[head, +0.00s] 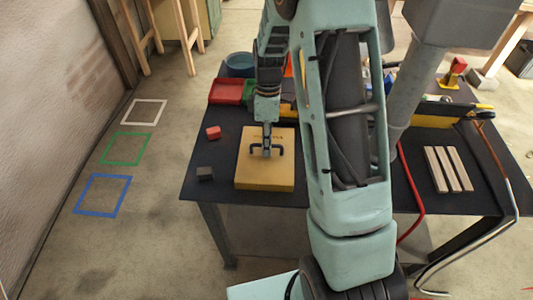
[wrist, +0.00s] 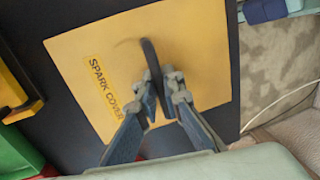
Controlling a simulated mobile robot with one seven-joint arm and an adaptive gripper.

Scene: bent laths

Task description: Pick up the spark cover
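The spark cover (head: 265,177) is a flat yellow box with a dark handle on top. It rests on the dark table, near its front edge. My gripper (head: 267,153) points down at the middle of the handle. In the wrist view, the spark cover (wrist: 205,80) shows its printed label. The dark handle (wrist: 149,54) runs between the two fingertips of my gripper (wrist: 161,82). The fingers are close together with the handle between them, and look shut on it. The far end of the handle shows beyond the fingertips; my fingers partly hide the rest.
A red block (head: 213,132) and a dark block (head: 205,173) lie left of the cover. A red tray (head: 226,91) and a blue round container (head: 240,64) stand behind. Pale laths (head: 448,169) lie at right. Floor outlines in white, green and blue (head: 102,213) are at left.

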